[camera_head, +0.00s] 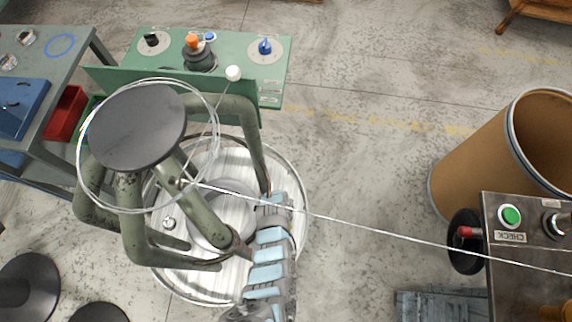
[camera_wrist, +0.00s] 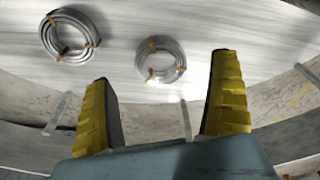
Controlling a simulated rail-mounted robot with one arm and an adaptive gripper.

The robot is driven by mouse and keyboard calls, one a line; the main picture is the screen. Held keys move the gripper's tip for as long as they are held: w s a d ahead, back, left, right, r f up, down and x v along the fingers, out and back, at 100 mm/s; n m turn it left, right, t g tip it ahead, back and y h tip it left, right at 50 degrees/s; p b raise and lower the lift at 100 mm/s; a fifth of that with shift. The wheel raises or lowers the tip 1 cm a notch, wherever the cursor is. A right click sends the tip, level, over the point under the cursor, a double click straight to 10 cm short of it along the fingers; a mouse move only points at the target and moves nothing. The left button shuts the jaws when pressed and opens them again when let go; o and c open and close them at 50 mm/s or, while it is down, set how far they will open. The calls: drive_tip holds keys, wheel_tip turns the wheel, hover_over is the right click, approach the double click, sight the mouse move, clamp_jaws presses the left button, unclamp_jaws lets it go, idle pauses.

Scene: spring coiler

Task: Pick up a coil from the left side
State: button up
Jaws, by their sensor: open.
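In the wrist view two coils of grey wire, bound with brown ties, lie flat on a streaked metal surface (camera_wrist: 120,75). One coil (camera_wrist: 47,38) is at the upper left and the other coil (camera_wrist: 144,62) is near the top middle. My gripper (camera_wrist: 164,75) is open, its two yellow fingers spread and pointing toward the surface. The middle coil shows in the gap between the fingertips, the left coil outside the left finger. Nothing is between the fingers. I cannot make out the fingers or these coils clearly in the head view.
In the head view a green tubular frame with a dark disc (camera_head: 138,128) and a large wire ring stands over a round metal plate (camera_head: 290,222). A taut wire (camera_head: 400,236) runs right to a control box (camera_head: 510,240). A cardboard drum (camera_head: 470,150) stands at the right.

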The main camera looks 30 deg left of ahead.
drive_tip(key=shift+w+f+b, duration=0.2)
drive_tip(key=shift+f+b, duration=0.35)
drive_tip(key=shift+f, duration=0.65)
drive_tip(key=shift+d+f, duration=0.25)
drive_tip(key=shift+f, duration=0.3)
drive_tip(key=c, duration=1.4)
drive_tip(key=shift+o, duration=0.2)
drive_tip(key=shift+r, duration=0.15)
